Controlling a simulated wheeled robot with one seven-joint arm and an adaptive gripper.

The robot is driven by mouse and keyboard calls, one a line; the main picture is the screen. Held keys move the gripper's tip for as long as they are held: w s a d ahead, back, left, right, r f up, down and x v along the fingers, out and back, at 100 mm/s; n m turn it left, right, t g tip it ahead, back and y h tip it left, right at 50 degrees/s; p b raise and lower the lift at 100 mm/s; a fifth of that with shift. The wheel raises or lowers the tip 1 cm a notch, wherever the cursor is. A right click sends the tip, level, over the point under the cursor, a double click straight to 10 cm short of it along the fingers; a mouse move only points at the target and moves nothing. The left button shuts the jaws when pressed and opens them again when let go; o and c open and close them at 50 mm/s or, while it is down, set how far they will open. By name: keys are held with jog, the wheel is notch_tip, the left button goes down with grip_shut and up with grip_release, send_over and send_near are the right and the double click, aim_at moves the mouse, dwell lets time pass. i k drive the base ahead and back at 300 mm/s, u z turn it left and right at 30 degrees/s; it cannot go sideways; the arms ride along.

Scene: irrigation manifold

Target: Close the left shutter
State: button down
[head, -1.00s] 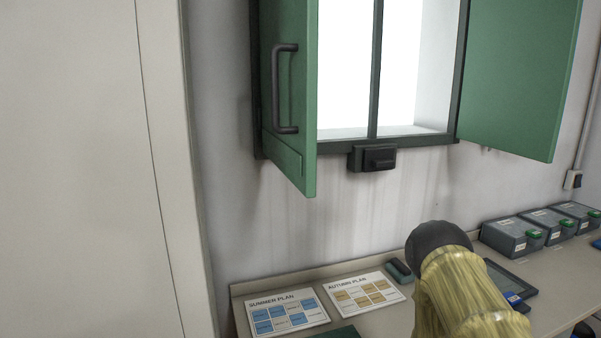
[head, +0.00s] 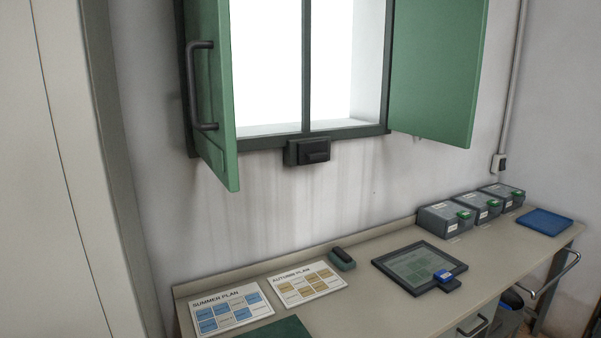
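The left shutter (head: 213,95) is a green panel hinged at the left side of the window frame (head: 307,75). It stands open, swung out into the room, with a dark bar handle (head: 203,85) on its face. The right shutter (head: 435,70) is also green and stands open at the right of the window. A dark latch block (head: 308,151) sits at the middle of the frame's bottom edge. My gripper is not in view.
A bench (head: 380,262) runs along the wall below the window. On it are a summer plan card (head: 230,308), an autumn plan card (head: 305,284), a dark tablet (head: 418,264), grey boxes (head: 445,218) and a blue tray (head: 544,222). A pale panel (head: 50,180) stands at the left.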

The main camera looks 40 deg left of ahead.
aim_at(212, 114)
jog(key=z, duration=0.4)
jog(key=k, duration=1.05)
jog(key=u, duration=2)
